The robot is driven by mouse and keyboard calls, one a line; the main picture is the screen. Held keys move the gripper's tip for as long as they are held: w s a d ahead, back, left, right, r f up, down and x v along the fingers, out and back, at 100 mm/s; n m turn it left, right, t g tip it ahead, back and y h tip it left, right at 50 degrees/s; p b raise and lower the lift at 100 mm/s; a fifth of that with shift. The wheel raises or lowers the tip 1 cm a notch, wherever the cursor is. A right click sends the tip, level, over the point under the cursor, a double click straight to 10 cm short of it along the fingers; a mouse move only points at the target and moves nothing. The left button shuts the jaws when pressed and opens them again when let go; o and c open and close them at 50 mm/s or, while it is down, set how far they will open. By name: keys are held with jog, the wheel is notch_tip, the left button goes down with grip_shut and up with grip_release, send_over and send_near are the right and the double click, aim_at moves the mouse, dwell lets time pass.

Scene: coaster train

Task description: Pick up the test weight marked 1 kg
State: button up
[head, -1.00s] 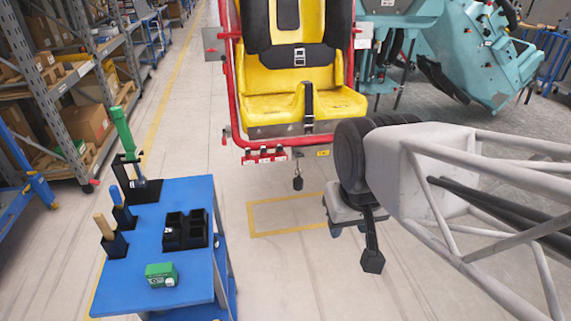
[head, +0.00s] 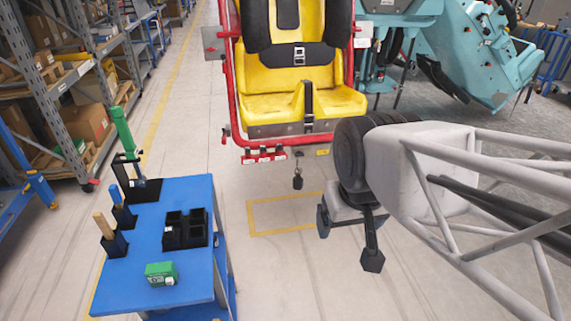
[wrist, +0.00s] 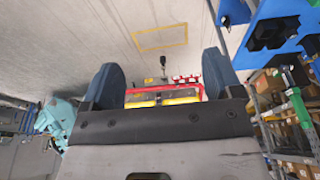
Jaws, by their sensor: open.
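No marking of 1 kg can be read in either view. A black compartment holder (head: 197,241) stands on the blue table (head: 190,285), with a small dark item showing in its left part; I cannot tell whether this is a weight. The holder also shows in the wrist view (wrist: 257,43). A small dark object (head: 297,181) hangs below the yellow seat. My gripper (head: 347,240) is open and empty, in the air right of the table and pointing down. Its two blue-grey fingers stand apart in the wrist view (wrist: 162,82).
A green box (head: 161,274) sits at the table's front. Upright tools in black stands, one with a green handle (head: 122,130), line its left side. The yellow seat (head: 300,95) in a red frame stands behind. Open floor lies between table and gripper.

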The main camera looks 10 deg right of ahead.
dwell(0.3)
jog(key=w+f+m+y, duration=0.2)
jog(key=w+m, duration=0.1)
jog(key=w, duration=0.9)
jog(key=w+a+f+m+g+y, duration=0.1)
jog(key=w+f+m+y, duration=0.15)
jog(key=w, duration=1.05)
jog(key=w+f+m+y, duration=0.2)
jog(key=w+m+y, duration=0.15)
jog(key=w, duration=0.85)
jog(key=w+d+f+m+t+y, duration=0.1)
jog(key=w+d+f+m, duration=0.25)
jog(key=w+f, duration=0.55)
jog(key=w+d+f+m+t+y, duration=0.15)
jog(key=w+f+m, duration=0.25)
jog(key=w+f, duration=0.5)
jog(key=m+t, duration=0.6)
jog(key=m, duration=0.4)
send_near(298, 178)
jog(key=shift+g+h, duration=0.25)
jog(key=shift+h, duration=0.1)
jog(key=w+f, duration=0.1)
jog(key=a+f, duration=0.1)
jog(key=w+f, duration=0.1)
jog(key=f, duration=0.1)
jog(key=shift+w+a, duration=0.15)
jog(key=shift+w, duration=0.25)
